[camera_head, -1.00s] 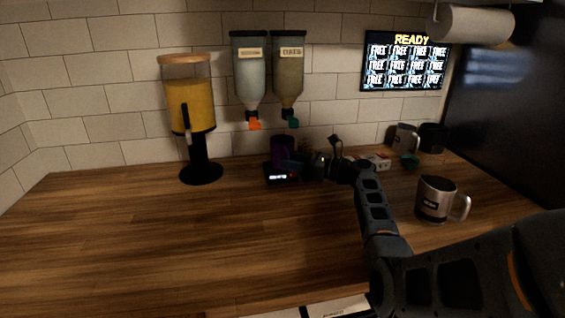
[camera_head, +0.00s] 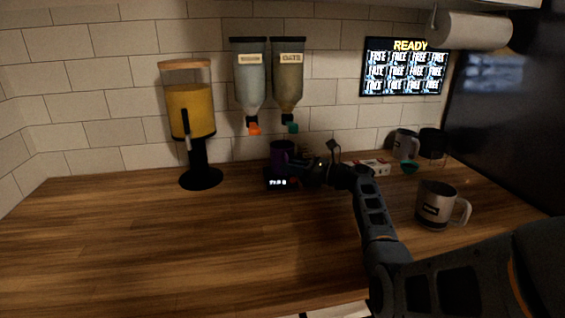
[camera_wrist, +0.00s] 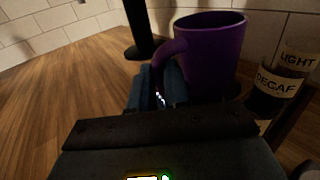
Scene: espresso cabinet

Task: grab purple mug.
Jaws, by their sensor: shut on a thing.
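The purple mug (camera_head: 281,152) stands upright at the back of the wooden counter, on or just over a small black scale (camera_head: 277,183) with a lit display. My gripper (camera_head: 294,168) reaches it from the right. In the wrist view the mug (camera_wrist: 209,52) fills the upper middle, its handle toward me. My gripper (camera_wrist: 160,90) is shut on the mug's handle. I cannot tell whether the mug's base touches the scale.
Jars labelled light and decaf (camera_wrist: 278,88) stand close right of the mug. A yellow-filled dispenser (camera_head: 191,112) stands left. Two wall dispensers (camera_head: 268,80) hang above. A steel mug (camera_head: 435,204) stands at right. The left and front counter is clear.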

